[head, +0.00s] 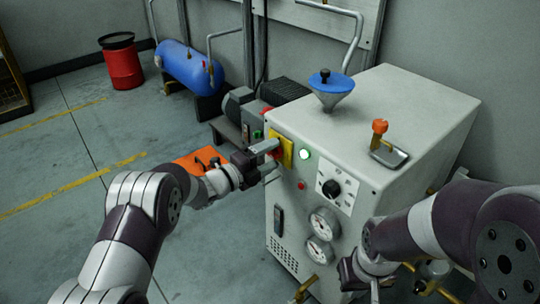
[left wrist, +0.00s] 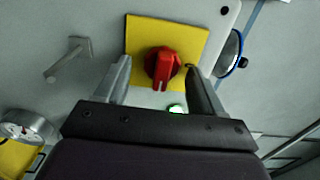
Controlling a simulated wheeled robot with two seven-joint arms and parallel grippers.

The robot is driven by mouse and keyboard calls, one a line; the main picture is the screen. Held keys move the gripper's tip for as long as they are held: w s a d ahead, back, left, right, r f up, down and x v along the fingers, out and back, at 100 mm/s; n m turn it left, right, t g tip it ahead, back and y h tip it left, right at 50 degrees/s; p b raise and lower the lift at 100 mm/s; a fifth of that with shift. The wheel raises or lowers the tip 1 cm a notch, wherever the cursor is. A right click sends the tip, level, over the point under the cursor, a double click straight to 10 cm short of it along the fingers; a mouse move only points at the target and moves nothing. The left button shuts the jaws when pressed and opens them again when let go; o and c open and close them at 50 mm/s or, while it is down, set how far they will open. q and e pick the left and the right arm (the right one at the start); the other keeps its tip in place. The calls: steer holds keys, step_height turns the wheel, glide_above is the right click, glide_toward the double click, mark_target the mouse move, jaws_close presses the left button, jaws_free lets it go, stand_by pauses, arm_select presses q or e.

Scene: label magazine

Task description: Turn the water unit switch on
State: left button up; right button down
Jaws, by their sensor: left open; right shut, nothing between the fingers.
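The water unit is a pale grey cabinet (head: 420,110) at centre right in the head view. Its switch is a red rotary knob (left wrist: 163,67) on a yellow square plate (left wrist: 140,38), clear in the left wrist view. In the head view the yellow plate (head: 287,153) shows at the cabinet's upper left front, with the knob mostly hidden by my gripper. My left gripper (head: 268,147) is open, its fingers on either side of the knob; I cannot tell whether they touch it. My right gripper (head: 365,284) is shut and empty, low in front of the cabinet, partly cut off.
A lit green lamp (head: 305,155), a black selector (head: 331,188) and gauges (head: 323,222) are on the same front panel. A funnel (head: 331,95) and an orange-topped handle (head: 379,127) stand on top. A blue tank (head: 188,65) and red drum (head: 124,69) are behind.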

arm_select(q)
steer(key=p+v, duration=0.3)
steer(key=v, duration=0.9)
steer(key=shift+p, duration=0.3)
steer(key=shift+s+a, duration=0.1)
